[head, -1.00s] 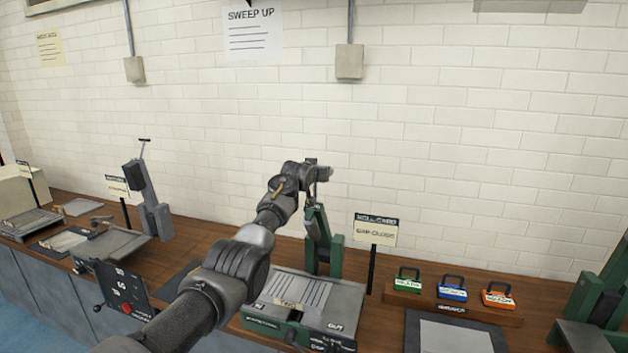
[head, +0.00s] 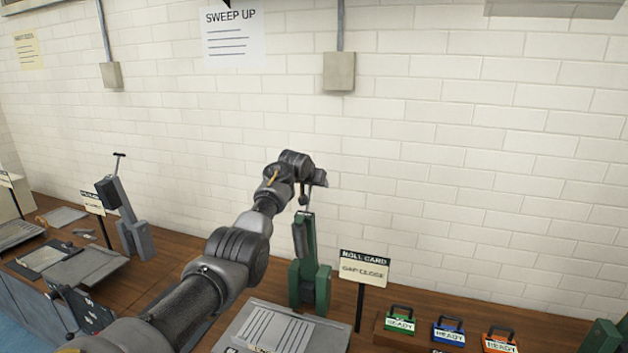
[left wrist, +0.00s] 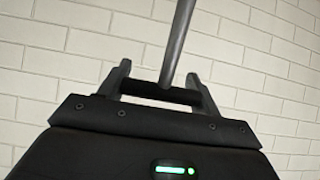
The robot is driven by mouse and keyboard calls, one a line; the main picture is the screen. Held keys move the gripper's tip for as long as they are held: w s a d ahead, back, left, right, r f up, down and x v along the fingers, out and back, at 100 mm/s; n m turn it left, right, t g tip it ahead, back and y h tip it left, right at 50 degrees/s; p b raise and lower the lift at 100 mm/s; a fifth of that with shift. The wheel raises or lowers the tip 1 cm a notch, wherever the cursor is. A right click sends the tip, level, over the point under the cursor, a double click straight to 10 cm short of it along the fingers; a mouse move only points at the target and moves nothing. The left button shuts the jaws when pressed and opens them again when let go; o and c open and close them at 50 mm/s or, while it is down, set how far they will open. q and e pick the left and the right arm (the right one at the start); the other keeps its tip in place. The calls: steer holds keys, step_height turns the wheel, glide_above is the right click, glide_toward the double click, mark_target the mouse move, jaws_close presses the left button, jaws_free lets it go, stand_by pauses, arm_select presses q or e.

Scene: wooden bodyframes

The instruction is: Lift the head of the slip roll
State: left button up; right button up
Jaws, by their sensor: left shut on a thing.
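The slip roll is a green machine with an upright green head (head: 304,250) on a post, standing behind a pale slotted plate (head: 268,335). My left arm reaches in from the left, and my left gripper (head: 316,179) is above the green head, shut on its handle (head: 304,199). In the left wrist view the gripper (left wrist: 160,85) is closed around a dark crossbar (left wrist: 160,92), and a grey metal rod (left wrist: 178,45) runs up from it. The fingers partly hide the handle in the head view. My right gripper is not in view.
A "ROLL CARD" sign (head: 364,268) reading "GAP CLOSE" stands right of the green head. A grey machine (head: 128,220) stands left. The white brick wall is behind.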

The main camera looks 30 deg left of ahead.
arm_select(q)
steer(key=shift+s+d+f, duration=0.15)
steer(key=shift+d+f, duration=0.05)
steer(key=shift+f, duration=0.6)
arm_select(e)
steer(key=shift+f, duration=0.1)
arm_select(q)
steer(key=o, duration=1)
steer(key=shift+o, duration=1.9)
steer(key=shift+w+a+f, duration=0.1)
steer(key=shift+w+a, duration=0.05)
steer(key=shift+w, duration=0.25)
steer(key=b+v, duration=0.5)
steer(key=v, duration=0.5)
steer(key=shift+s+r, duration=0.15)
steer(key=shift+r, duration=0.25)
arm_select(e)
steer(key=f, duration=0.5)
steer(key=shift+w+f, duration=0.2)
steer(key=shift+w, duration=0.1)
